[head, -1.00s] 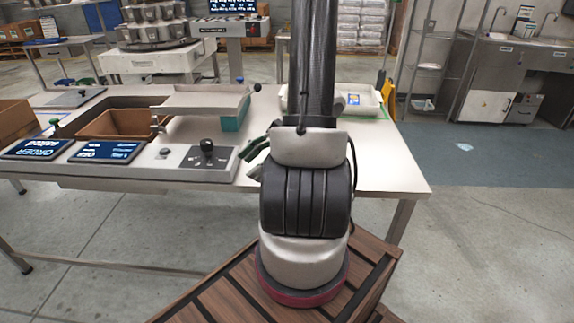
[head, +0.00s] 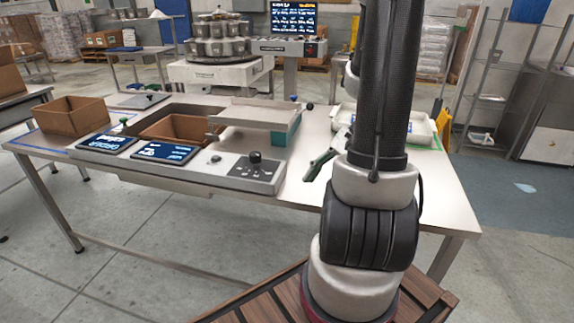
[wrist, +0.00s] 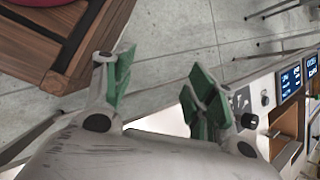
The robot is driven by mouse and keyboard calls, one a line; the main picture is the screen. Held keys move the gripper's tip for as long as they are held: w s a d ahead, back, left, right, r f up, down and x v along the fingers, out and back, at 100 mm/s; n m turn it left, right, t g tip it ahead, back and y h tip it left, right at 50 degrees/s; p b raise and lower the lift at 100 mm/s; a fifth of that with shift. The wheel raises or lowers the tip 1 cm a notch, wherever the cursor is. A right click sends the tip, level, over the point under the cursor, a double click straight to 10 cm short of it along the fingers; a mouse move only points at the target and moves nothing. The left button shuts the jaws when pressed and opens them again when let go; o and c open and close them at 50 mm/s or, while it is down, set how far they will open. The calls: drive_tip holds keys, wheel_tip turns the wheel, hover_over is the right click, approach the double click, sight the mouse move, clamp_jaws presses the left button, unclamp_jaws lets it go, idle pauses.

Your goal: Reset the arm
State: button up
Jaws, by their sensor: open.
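My gripper (wrist: 160,90) shows in the wrist view with its green-padded fingers spread apart and nothing between them. In the head view, one green-padded finger of my gripper (head: 320,165) shows just left of my arm, over the right part of the table. The rest of the gripper is hidden behind my arm. The white worktable (head: 440,200) lies beyond my base. In the wrist view, the floor and the table's edge lie beyond the fingers.
A weigher unit with a control panel (head: 254,168) and two dark screens stands on the table, with a brown bin (head: 178,138) set in it. A cardboard box (head: 72,116) is at the table's left end. A white tray (head: 420,130) is behind my arm. Floor at left is clear.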

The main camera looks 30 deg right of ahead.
drive_tip(key=s+d+r+n+g+h, duration=0.25)
drive_tip(key=r+n+h, duration=0.25)
drive_tip(key=r+n, duration=0.25)
drive_tip(key=w+a+r+n+t+h, duration=0.2)
drive_tip(key=a+r+n+t, duration=0.3)
drive_tip(key=r, duration=0.4)
drive_tip(key=shift+a+r+n, duration=0.4)
drive_tip(key=shift+a+n, duration=0.2)
drive_tip(key=shift+n, duration=0.55)
drive_tip(key=shift+t, duration=0.25)
